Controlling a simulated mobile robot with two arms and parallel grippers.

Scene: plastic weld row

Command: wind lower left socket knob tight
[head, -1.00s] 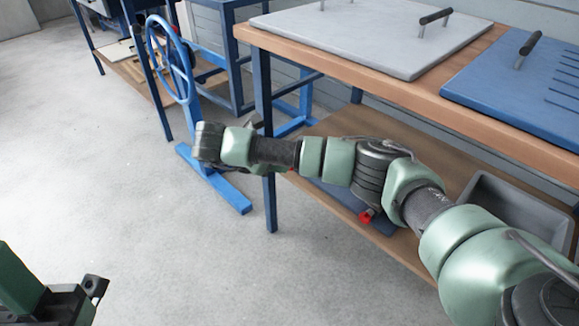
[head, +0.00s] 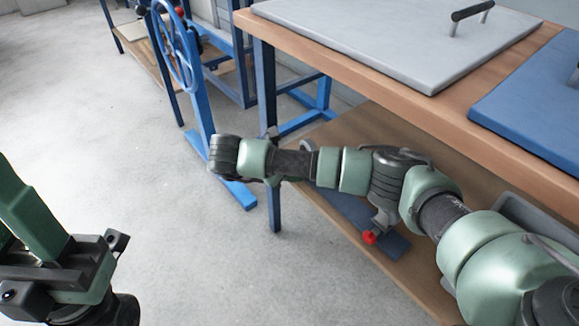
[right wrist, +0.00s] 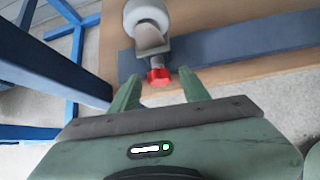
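In the right wrist view, a red knob (right wrist: 159,76) sits on a grey metal socket piece with a white round part (right wrist: 148,18), near the left end of a blue-grey bar (right wrist: 230,42). My right gripper (right wrist: 158,86) is open; its green fingers stand on either side of the knob, and no contact can be made out.
The wooden lower shelf (head: 425,262) lies under a workbench with a wooden top (head: 400,98). A blue bench leg (head: 268,120) stands near my right arm. A blue handwheel stand (head: 172,50) is left of it. The grey floor at left is open.

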